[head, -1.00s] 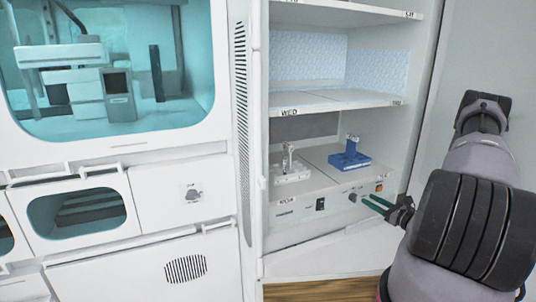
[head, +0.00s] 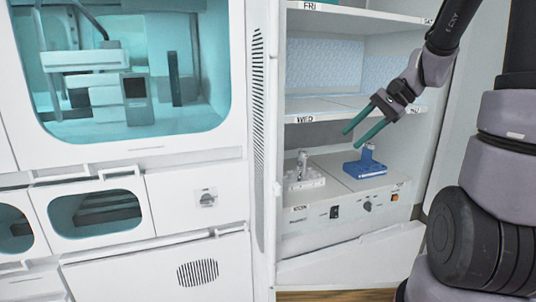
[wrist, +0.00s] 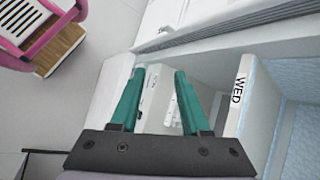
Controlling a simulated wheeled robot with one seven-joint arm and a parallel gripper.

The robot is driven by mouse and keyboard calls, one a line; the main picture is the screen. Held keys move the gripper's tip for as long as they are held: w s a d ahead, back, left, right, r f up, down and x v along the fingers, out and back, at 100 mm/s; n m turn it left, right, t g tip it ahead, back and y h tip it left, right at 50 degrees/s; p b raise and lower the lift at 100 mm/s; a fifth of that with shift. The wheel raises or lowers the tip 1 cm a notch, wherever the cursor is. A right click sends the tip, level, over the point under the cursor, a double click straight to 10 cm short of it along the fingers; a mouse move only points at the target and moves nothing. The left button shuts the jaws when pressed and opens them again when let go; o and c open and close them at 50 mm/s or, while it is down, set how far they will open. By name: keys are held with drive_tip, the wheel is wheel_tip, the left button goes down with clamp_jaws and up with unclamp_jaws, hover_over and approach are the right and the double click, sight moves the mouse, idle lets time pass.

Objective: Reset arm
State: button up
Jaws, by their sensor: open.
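My gripper (head: 359,131) has green fingers that are spread apart with nothing between them. In the head view it is in front of the cabinet, near the WED shelf edge and above the blue rack. In the wrist view the gripper (wrist: 160,75) shows both fingers apart, with the WED shelf (wrist: 237,90) close on the right. The blue rack (head: 366,168) holds a small tube and stands on the right of the lower device. The white rack (head: 305,180) with an upright tube stands on the left.
The open cabinet has shelves (head: 330,105) labelled FRI and WED. The device (head: 350,208) below has knobs and a switch. A large white machine with a teal window (head: 130,75) stands on the left. A pink-framed item (wrist: 45,35) is at top left in the wrist view.

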drive_tip(key=s+d+r+n+t+h, duration=0.1)
drive_tip(key=s+r+n+t+h, duration=0.4)
drive_tip(key=s+r, duration=0.5)
drive_tip(key=s+h, duration=0.1)
drive_tip(key=s, duration=0.1)
drive_tip(key=shift+s+d+r+t, duration=0.25)
drive_tip(key=shift+s+d+t, duration=0.1)
drive_tip(key=shift+d+t, duration=0.05)
drive_tip(key=shift+c, duration=0.3)
idle(0.8)
